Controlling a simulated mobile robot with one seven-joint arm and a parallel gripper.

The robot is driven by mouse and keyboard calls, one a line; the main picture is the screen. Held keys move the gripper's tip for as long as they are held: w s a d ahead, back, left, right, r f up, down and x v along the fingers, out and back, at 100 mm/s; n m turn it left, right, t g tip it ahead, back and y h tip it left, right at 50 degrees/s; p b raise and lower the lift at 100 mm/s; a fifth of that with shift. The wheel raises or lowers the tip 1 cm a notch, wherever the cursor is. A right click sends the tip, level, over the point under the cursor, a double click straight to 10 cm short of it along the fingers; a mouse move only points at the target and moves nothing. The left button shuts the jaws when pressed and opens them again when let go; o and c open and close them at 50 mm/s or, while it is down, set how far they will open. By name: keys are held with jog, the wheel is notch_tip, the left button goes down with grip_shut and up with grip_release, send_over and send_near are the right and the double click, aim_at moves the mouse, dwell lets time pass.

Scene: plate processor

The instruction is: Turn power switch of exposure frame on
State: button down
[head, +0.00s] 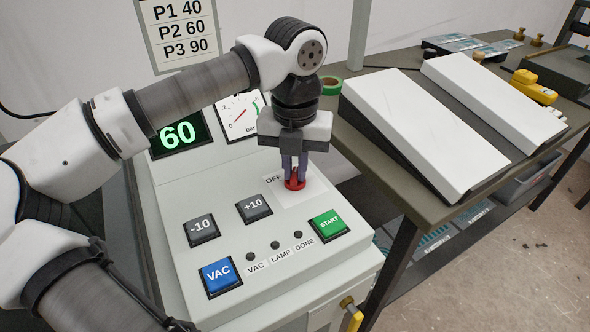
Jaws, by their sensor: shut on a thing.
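The exposure frame's control panel (180,262) is a pale sloped box in the middle of the head view. Its red rotary power switch (295,183) sits on a light plate at the upper right, with the word OFF to its left. My gripper (294,172) points down over the switch, and its fingers are shut on it. The gripper hides the upper part of the switch and any other label there, so I cannot tell which way the switch points. The green display (179,134) is lit and reads 60.
Near the switch are the green START button (329,225), grey -10 (202,228) and +10 (254,208) buttons, and a blue VAC button (220,277). Three small lamps look dark. A pressure gauge (237,117) stands behind. A table with two white sloped boxes (425,135) is close at right.

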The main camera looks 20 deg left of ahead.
aim_at(295, 173)
jog(key=shift+m, duration=0.5)
jog(key=shift+r, duration=0.1)
jog(key=c, duration=1.5)
grip_release()
jog(key=shift+o, duration=0.2)
notch_tip(295, 173, up, 14)
jog(key=p, duration=0.8)
jog(key=shift+p, duration=0.3)
jog(key=shift+f, duration=0.2)
